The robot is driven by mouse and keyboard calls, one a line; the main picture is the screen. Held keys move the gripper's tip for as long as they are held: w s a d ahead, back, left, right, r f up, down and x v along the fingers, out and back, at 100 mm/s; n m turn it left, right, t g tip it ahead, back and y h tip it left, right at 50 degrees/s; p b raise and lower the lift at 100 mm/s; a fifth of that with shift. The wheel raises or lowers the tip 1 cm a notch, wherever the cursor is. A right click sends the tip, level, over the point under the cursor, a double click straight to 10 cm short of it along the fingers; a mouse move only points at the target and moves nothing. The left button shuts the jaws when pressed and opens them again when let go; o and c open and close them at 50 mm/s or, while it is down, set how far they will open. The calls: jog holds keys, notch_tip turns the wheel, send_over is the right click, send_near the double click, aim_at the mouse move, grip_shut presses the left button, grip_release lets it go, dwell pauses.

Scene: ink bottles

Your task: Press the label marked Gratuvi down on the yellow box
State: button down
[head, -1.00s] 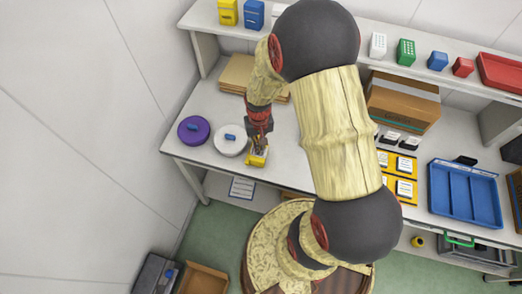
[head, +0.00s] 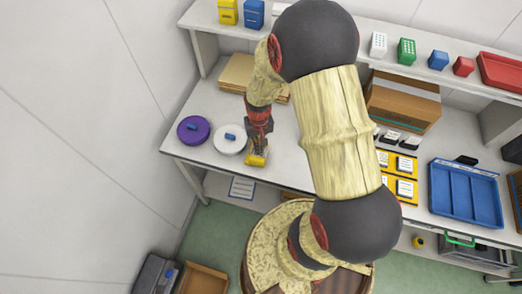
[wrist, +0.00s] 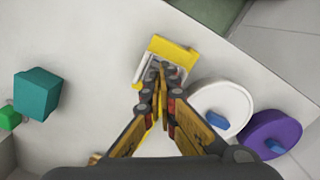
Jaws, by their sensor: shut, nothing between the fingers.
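The yellow box (head: 256,160) sits near the front edge of the table, below my gripper. In the wrist view the yellow box (wrist: 174,50) has a pale label (wrist: 147,69) on its upper face; its print is too small to read. My gripper (wrist: 158,72) is shut and empty, with its fingertips over the label and box. I cannot tell whether the tips touch. In the head view my gripper (head: 258,143) points down at the box from behind and hides part of it.
A white disc (head: 229,146) and a purple disc (head: 188,135), each with a blue piece on top, stand left of the box. A teal block (wrist: 37,93) shows in the wrist view. Cardboard sheets (head: 238,72) lie behind. The blue tray (head: 464,196) is far right.

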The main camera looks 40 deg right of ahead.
jog(key=shift+f+b, duration=0.45)
jog(key=shift+f, duration=0.3)
jog(key=shift+r, duration=0.15)
dwell(0.7)
jog(key=shift+r+p, duration=2.55)
jog(key=shift+r, duration=0.9)
jog(key=s+a+r+n+t+b, duration=0.2)
jog(key=s+a+r+b, duration=0.4)
jog(key=r, duration=0.4)
jog(key=s+a+r+n+t+b, duration=0.2)
jog(key=s+a+r+b, duration=0.4)
jog(key=r, duration=0.5)
jog(key=shift+r+t, duration=0.2)
jog(key=shift+t, duration=0.6)
